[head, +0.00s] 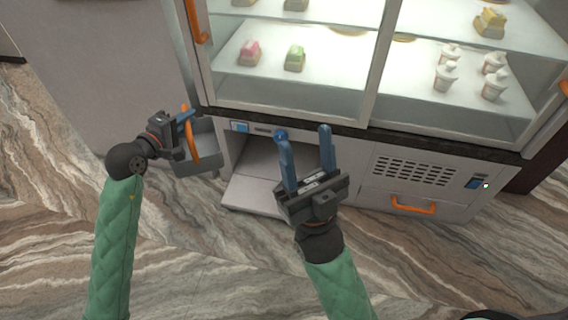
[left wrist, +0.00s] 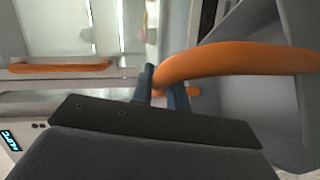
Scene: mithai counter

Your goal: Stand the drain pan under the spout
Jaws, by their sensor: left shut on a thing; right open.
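The drain pan (head: 196,160) is a grey open box with an orange handle (head: 190,135). My left gripper (head: 186,118) is shut on that handle and holds the pan left of the open bay (head: 265,158) under the display case. In the left wrist view the handle (left wrist: 235,60) runs between the fingers, and the grey pan (left wrist: 235,105) fills the right side. My right gripper (head: 303,132) is open and empty, in front of the bay's right part. I cannot make out the spout in either view.
A pale flap (head: 250,195) lies lowered at the bay's front. Right of the bay are a vent grille (head: 412,171) and an orange pull (head: 413,205). The glass case (head: 330,80) with sweets stands above. The marbled floor (head: 200,270) in front is clear.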

